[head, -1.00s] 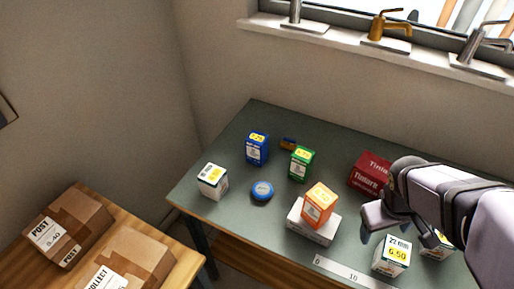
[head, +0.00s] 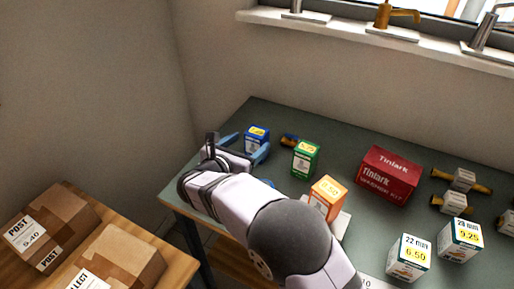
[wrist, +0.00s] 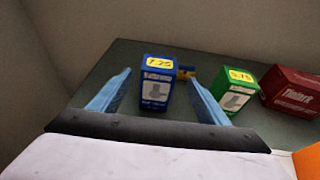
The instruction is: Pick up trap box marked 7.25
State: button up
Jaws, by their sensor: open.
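The blue trap box (head: 257,137) stands upright at the back left of the bench. In the wrist view the blue box (wrist: 155,88) shows a yellow label reading 7.25. My gripper (head: 247,147) is open around or just in front of this box, with one blue finger on each side. In the wrist view my gripper (wrist: 157,88) has visible gaps between both fingers and the box, so they do not touch it. The lower part of the box is partly hidden by my gripper in the head view.
A green box (head: 305,158) stands to the right, close to the right finger. An orange box (head: 327,197) stands on a white box. Cardboard parcels (head: 52,227) lie lower left.

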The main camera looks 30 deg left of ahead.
aim_at(252, 140)
jog(key=shift+s+a+f, duration=0.15)
jog(key=shift+s+f, duration=0.05)
jog(key=shift+f, duration=0.05)
jog(key=shift+w+f, duration=0.15)
jog(key=shift+w, duration=0.55)
jog(key=shift+f+p+x, duration=0.2)
jog(key=shift+p+x, duration=1.15)
jog(key=shift+x, duration=1.7)
jog(key=shift+s, duration=0.1)
jog(key=c, duration=1.3)
jog(key=shift+r, duration=0.1)
jog(key=shift+r, duration=0.1)
notch_tip(252, 140, up, 10)
jog(key=shift+f+b, duration=0.1)
jog(key=shift+b, duration=0.7)
